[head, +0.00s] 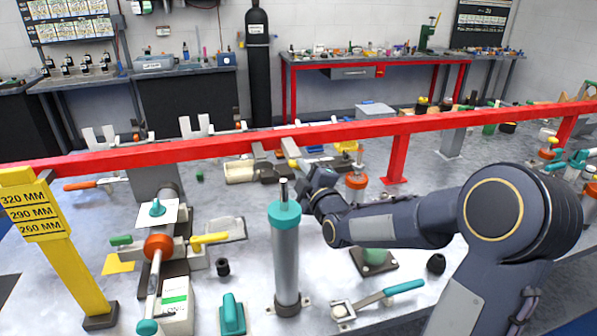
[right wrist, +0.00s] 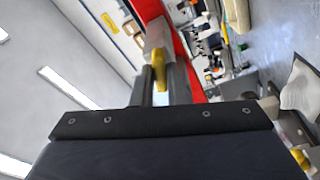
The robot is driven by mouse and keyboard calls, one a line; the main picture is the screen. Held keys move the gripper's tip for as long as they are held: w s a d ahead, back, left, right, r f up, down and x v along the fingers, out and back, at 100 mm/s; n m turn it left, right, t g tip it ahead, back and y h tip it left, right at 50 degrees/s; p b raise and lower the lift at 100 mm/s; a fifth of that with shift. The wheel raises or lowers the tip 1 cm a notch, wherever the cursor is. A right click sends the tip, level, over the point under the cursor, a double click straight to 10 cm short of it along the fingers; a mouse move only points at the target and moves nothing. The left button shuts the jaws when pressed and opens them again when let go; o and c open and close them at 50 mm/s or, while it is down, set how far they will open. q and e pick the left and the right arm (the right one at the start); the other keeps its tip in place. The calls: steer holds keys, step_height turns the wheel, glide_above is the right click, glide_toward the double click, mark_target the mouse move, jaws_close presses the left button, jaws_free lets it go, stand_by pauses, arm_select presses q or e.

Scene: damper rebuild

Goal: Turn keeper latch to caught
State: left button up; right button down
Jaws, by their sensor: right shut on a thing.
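My right gripper (head: 299,166) is at the red rail (head: 220,150), behind the teal-topped damper cylinder (head: 286,250). In the right wrist view its two dark fingers (right wrist: 163,85) are closed around a small yellow piece (right wrist: 160,68), which looks like the keeper latch's handle. A grey block (right wrist: 155,37) sits just beyond the yellow piece, against the red rail. In the head view the grey block (head: 290,147) shows at the rail, with the gripper mostly covering the yellow part. Whether the latch is caught cannot be told. My left gripper is not in view.
The damper cylinder stands upright close in front of my right forearm. A yellow height post (head: 65,255) stands at the left. An orange-collared clamp fixture (head: 158,245) and a teal-handled lever (head: 385,297) occupy the bench. The red rail crosses the whole bench.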

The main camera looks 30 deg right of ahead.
steer(key=m+b, duration=0.5)
steer(key=shift+f+t+h, duration=0.15)
steer(key=shift+t+h, duration=0.15)
stand_by(0.4)
